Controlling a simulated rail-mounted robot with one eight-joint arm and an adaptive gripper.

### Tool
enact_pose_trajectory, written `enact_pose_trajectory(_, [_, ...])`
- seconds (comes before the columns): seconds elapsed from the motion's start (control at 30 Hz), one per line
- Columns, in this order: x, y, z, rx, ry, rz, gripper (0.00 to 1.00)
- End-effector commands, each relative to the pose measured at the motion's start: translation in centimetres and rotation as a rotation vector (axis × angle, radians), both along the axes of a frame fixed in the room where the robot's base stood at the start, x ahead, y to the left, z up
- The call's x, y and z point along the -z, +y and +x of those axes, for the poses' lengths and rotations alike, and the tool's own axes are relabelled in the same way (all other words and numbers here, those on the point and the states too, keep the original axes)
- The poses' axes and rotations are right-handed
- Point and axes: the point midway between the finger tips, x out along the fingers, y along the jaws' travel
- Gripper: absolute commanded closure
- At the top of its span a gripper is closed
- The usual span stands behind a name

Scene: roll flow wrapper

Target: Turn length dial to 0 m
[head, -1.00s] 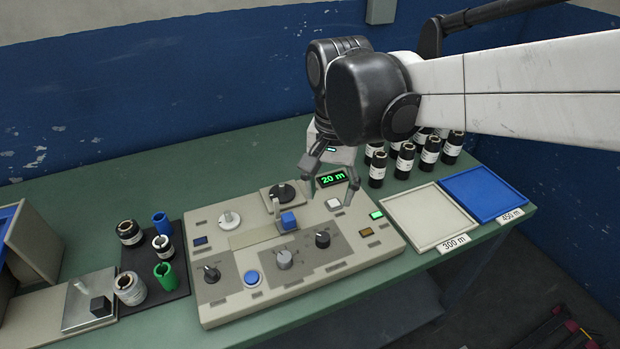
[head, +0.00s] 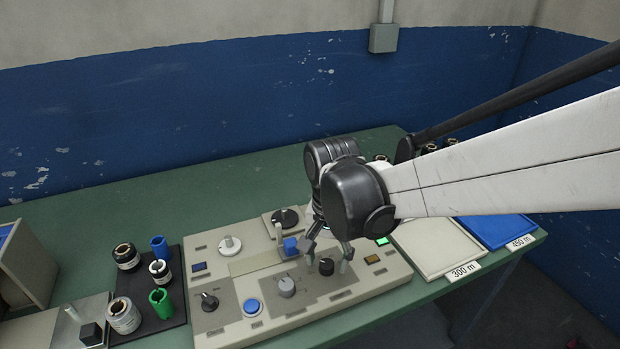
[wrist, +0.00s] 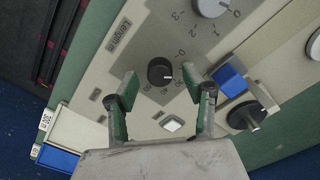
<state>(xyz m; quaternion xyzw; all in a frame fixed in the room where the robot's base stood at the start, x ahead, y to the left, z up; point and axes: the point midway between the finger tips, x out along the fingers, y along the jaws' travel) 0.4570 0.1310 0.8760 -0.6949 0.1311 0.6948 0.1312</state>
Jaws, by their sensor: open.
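The length dial is a round black knob with a pale pointer mark, seen in the wrist view (wrist: 159,71) beside the printed word Length. It also shows in the head view (head: 326,266) at the right of the control panel (head: 222,328). In the wrist view its pointer faces right, toward the 20 side of the scale, though the exact setting is hard to read. My gripper (wrist: 160,86) is open and empty, with one finger on each side of the dial. In the head view my gripper (head: 327,260) is over the dial; contact is not clear.
A grey knob (head: 287,287), a blue button (head: 252,306) and a blue block (head: 290,246) are nearby on the panel. A white button (wrist: 172,124) lies near the fingers. The 300 m tray (head: 437,250) stands to the right.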

Motion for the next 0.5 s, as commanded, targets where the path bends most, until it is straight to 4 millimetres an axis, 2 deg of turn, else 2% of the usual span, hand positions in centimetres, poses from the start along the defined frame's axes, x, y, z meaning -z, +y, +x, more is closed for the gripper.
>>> enact_pose_trajectory(0.2, [1.33,-0.01,-0.03,0.000,0.000,0.000,0.55])
enact_pose_trajectory(0.47, [1.36,-0.01,-0.03,0.000,0.000,0.000,0.55])
enact_pose_trajectory(0.5, [1.36,-0.01,-0.03,0.000,0.000,0.000,0.59])
